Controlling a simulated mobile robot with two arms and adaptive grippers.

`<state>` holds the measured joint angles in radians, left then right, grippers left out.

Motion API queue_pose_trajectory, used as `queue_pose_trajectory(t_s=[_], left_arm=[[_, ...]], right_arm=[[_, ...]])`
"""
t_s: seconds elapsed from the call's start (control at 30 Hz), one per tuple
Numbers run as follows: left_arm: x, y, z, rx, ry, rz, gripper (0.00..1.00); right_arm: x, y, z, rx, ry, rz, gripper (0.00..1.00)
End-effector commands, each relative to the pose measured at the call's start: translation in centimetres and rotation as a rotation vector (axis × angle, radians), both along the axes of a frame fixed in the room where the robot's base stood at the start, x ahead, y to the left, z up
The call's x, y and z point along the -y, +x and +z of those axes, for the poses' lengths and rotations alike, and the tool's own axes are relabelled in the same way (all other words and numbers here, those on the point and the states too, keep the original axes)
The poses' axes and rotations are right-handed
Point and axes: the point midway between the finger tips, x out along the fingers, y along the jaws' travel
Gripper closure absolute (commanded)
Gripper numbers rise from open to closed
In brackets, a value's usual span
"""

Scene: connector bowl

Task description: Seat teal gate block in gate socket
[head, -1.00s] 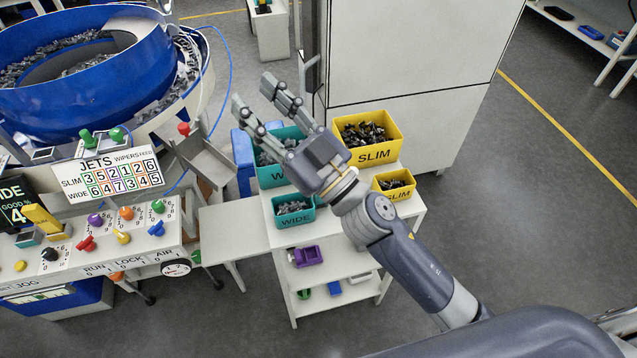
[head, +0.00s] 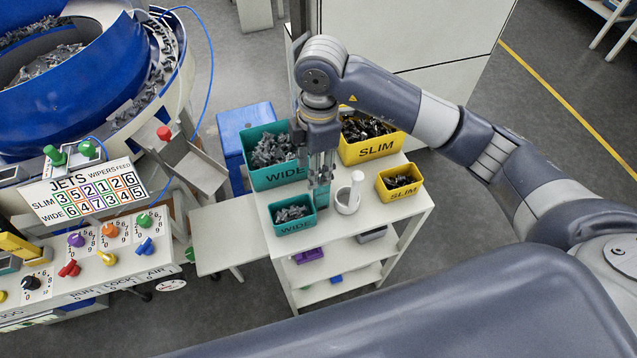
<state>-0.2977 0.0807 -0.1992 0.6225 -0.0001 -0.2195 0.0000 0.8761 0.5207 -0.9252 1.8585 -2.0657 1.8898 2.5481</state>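A small teal block (head: 321,198) stands on the white cart top, between the teal WIDE bin and a white cup. My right gripper (head: 321,180) points straight down over it, its fingertips at the block's upper part. The fingers look fairly close together, but whether they grip the block or only surround it I cannot tell. The fingers partly hide the block. I cannot make out the gate socket for certain; a teal part (head: 8,263) shows beside a yellow piece (head: 20,246) on the machine at the left edge. My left gripper is out of view.
Close around the gripper are the small teal WIDE bin (head: 292,229), large teal WIDE bin (head: 256,176), yellow SLIM bins (head: 376,150) (head: 404,196) and white cup (head: 345,208). A bare side shelf (head: 225,240) lies left. A control panel (head: 100,270) with knobs stands farther left.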

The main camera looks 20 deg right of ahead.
Motion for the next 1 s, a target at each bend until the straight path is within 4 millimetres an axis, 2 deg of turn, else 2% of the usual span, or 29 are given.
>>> queue_pose_trajectory(t_s=[0.03, 0.17, 0.4, 0.57, 0.73, 0.83, 1.0], left_arm=[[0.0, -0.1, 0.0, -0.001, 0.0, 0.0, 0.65], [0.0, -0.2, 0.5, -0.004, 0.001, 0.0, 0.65], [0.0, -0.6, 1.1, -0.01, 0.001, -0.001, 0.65], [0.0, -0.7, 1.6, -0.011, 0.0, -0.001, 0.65], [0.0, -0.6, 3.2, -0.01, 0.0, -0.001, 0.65], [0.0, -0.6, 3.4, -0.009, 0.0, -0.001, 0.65], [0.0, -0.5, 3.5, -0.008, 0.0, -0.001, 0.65]], right_arm=[[0.8, 0.2, 0.0, 0.004, -0.034, -0.022, 0.62], [1.6, 0.3, -1.3, 0.002, -0.064, -0.046, 0.62], [1.5, 0.2, -4.8, 0.002, -0.061, -0.043, 0.62], [1.5, 0.1, -5.7, 0.004, -0.06, -0.042, 0.62], [1.6, -0.6, -8.0, 0.0, -0.06, -0.041, 0.62], [1.5, -0.5, -9.6, 0.002, -0.059, -0.042, 0.62], [1.5, -0.5, -10.5, 0.006, -0.059, -0.04, 0.62]])
